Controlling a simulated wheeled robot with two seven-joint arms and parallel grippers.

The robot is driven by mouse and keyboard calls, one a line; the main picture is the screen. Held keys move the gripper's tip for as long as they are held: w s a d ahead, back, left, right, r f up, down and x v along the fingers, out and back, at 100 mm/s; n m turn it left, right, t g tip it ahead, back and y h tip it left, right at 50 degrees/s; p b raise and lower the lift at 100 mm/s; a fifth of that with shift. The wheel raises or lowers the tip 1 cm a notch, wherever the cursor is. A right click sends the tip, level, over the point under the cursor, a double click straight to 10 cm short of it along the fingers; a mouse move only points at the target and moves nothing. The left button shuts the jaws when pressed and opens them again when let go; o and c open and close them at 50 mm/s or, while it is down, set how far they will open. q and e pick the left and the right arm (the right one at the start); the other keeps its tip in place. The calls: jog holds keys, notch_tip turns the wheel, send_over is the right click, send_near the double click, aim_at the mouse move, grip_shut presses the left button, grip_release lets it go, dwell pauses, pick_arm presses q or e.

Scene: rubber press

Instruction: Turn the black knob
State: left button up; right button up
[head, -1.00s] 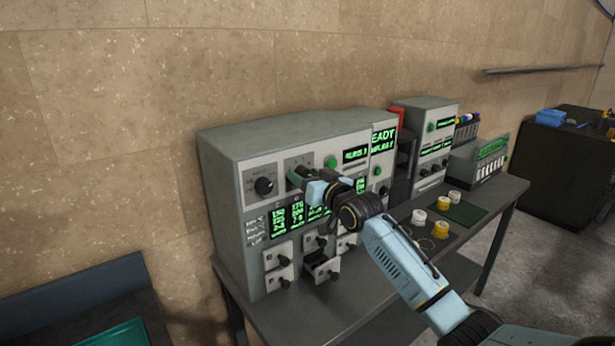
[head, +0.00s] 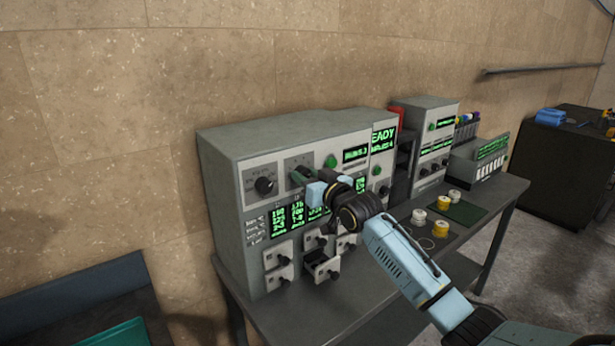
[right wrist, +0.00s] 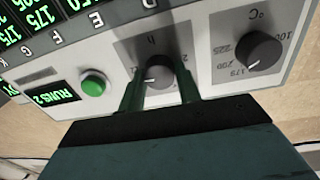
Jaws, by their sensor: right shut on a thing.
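The press console (head: 270,142) stands on a table against the wall. One black knob (right wrist: 160,72) on its panel is between my right gripper's green fingers in the right wrist view; a white mark shows on its lower left rim. My right gripper (right wrist: 158,82) is shut on this knob. In the head view my right gripper (head: 300,178) covers the knob. A second black knob (right wrist: 258,52), marked °C, sits beside it, free; it also shows in the head view (head: 265,186). My left gripper is out of view.
A green button (right wrist: 93,82) is close to my fingers. Small drawers (head: 277,255) with black handles project below the displays, one of them open. White and yellow spools (head: 440,229) stand on the table to the right, beside another instrument (head: 430,115).

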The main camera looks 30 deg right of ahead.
jog(key=n, duration=0.4)
jog(key=shift+p, duration=0.3)
jog(key=n, duration=0.4)
jog(key=n+p, duration=0.1)
jog(key=n, duration=0.2)
jog(key=shift+f+n+t+y, duration=0.1)
jog(key=shift+n+t+y, duration=0.2)
jog(key=shift+n, duration=0.1)
jog(key=n, duration=0.3)
jog(key=shift+n, duration=0.4)
jog(key=n, duration=0.3)
jog(key=shift+n+y, duration=0.3)
jog(key=shift+n, duration=0.1)
jog(key=n, duration=0.4)
jog(key=shift+d+n+p, duration=0.1)
jog(key=shift+n+p, duration=0.3)
jog(key=n, duration=0.3)
jog(key=shift+n+y, duration=0.3)
jog(key=shift+n, duration=0.1)
jog(key=shift+n+p, duration=0.6)
jog(key=shift+n, duration=1.2)
